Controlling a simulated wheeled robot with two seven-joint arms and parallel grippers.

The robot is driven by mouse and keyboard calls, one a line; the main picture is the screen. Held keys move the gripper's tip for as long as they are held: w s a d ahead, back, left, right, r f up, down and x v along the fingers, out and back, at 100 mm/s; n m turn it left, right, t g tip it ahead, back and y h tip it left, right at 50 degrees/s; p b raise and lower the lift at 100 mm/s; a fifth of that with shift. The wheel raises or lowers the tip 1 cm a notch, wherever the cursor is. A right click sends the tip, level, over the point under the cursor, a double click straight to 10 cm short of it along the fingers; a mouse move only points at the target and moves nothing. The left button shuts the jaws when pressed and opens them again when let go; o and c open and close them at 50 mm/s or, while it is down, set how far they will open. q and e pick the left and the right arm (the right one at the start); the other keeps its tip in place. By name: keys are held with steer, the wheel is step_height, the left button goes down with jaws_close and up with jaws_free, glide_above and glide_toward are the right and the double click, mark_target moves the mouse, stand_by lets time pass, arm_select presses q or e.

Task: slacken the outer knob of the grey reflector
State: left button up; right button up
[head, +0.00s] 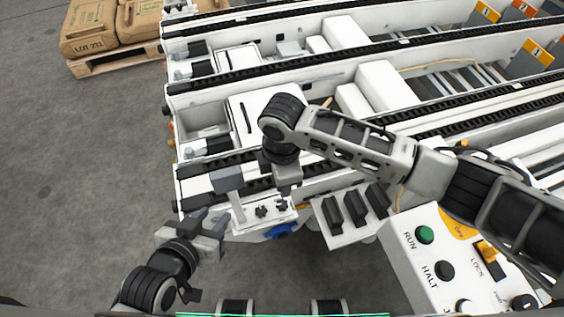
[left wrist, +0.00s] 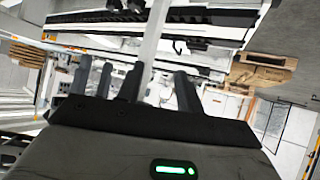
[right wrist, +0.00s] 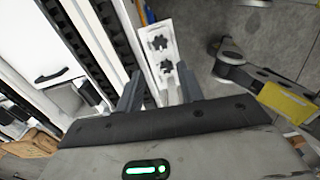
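The grey reflector (head: 228,179) is a grey block on a pale upright post over a white bracket (head: 246,222) at the near end of the conveyor in the head view. Two black star knobs sit on the bracket, one nearer the post (head: 261,211) and one farther right (head: 281,205). Both also show in the right wrist view, one above (right wrist: 158,42) the other (right wrist: 166,66). My right gripper (right wrist: 160,88) is open and empty, pointing toward the knobs. My left gripper (head: 210,220) is open beside the post, which rises beyond its fingers in the left wrist view (left wrist: 153,45).
A blue knob (head: 281,230) is below the bracket. Sacks (head: 90,25) lie on a pallet at upper left. The floor at left is clear.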

steer(key=shift+r, duration=2.2)
steer(key=shift+s, duration=0.1)
